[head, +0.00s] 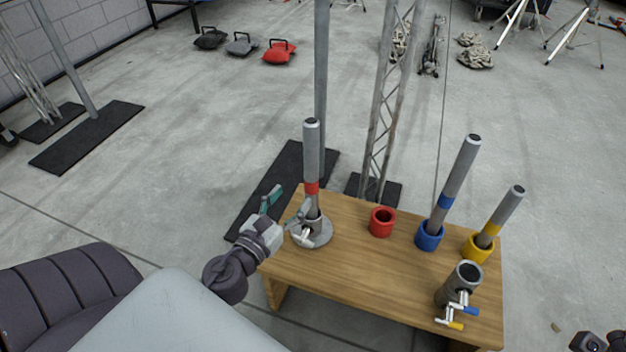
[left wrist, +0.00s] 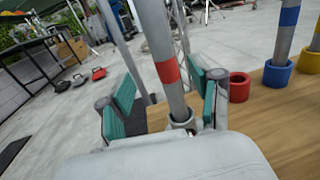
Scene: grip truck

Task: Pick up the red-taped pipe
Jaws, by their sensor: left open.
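The red-taped pipe (head: 311,160) is a grey pipe with a red band low on it. It stands upright in a round metal base (head: 312,232) at the left end of a wooden table (head: 350,258). My left gripper (head: 287,207) is open at the table's left edge, beside the pipe's lower part. In the left wrist view the pipe (left wrist: 163,62) rises between the two teal-padded fingers (left wrist: 168,100), with gaps showing on both sides. My right gripper (head: 588,342) is only partly visible at the lower right corner, and its fingers cannot be made out.
A red cup (head: 382,222) stands empty on the table. A blue-taped pipe (head: 456,180) leans in a blue cup, and a yellow-taped pipe (head: 502,212) in a yellow cup. A metal tube clamp (head: 460,285) is at the front right. A truss (head: 385,110) stands behind.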

